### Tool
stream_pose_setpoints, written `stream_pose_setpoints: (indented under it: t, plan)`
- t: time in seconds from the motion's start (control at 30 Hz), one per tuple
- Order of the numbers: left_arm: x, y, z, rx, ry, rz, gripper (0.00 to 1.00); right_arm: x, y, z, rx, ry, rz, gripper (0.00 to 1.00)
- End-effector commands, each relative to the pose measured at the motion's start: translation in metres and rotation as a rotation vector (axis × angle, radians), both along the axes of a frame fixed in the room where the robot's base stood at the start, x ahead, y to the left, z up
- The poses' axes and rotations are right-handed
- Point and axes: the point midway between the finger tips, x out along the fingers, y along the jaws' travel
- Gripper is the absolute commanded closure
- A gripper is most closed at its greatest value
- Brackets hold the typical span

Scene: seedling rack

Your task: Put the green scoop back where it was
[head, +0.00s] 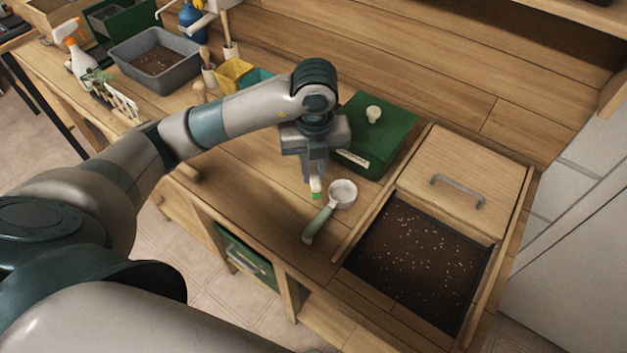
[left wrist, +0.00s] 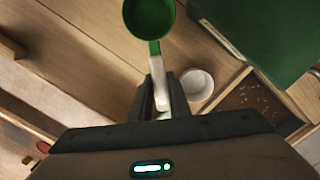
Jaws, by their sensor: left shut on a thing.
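My left gripper (head: 316,178) is shut on the white handle of the green scoop (left wrist: 148,18), over the bench to the left of the soil bin. In the left wrist view the handle runs between the fingers (left wrist: 160,98) and the green bowl extends beyond them. In the head view only the handle's pale part and green tip (head: 317,196) show; the bowl is hidden behind the gripper. A white scoop with a green handle (head: 342,193) lies beside it on the bench; its white bowl (left wrist: 197,85) shows in the left wrist view. My right gripper is out of view.
A green lidded box (head: 390,128) stands just behind the gripper. A soil bin (head: 415,262) is sunk in the bench at right, with a handled wooden cover (head: 465,170) behind it. A grey soil tub (head: 152,62) and a spray bottle (head: 78,60) stand far left.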

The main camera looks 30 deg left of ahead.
Motion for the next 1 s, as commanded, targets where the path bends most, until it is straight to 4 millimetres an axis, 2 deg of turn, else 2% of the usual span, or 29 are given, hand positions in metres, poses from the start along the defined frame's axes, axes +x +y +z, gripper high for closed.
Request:
stream_pose_setpoints:
  t: [0.17, 0.5, 0.9, 0.93, 1.0]
  plan:
    - [-0.001, 0.000, -0.004, 0.000, 0.003, 0.000, 1.00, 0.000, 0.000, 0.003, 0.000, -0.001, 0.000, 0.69]
    - [-0.001, 0.000, -0.038, 0.001, 0.001, 0.000, 1.00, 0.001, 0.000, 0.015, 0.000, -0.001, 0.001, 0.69]
    - [-0.001, 0.000, -0.044, 0.001, -0.001, -0.001, 1.00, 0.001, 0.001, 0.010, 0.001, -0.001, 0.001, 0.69]
    - [-0.001, 0.000, -0.043, 0.001, -0.001, -0.001, 0.79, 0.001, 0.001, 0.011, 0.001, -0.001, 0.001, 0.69]
    - [-0.001, 0.000, -0.042, 0.001, -0.001, -0.001, 0.65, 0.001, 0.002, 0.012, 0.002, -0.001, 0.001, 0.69]
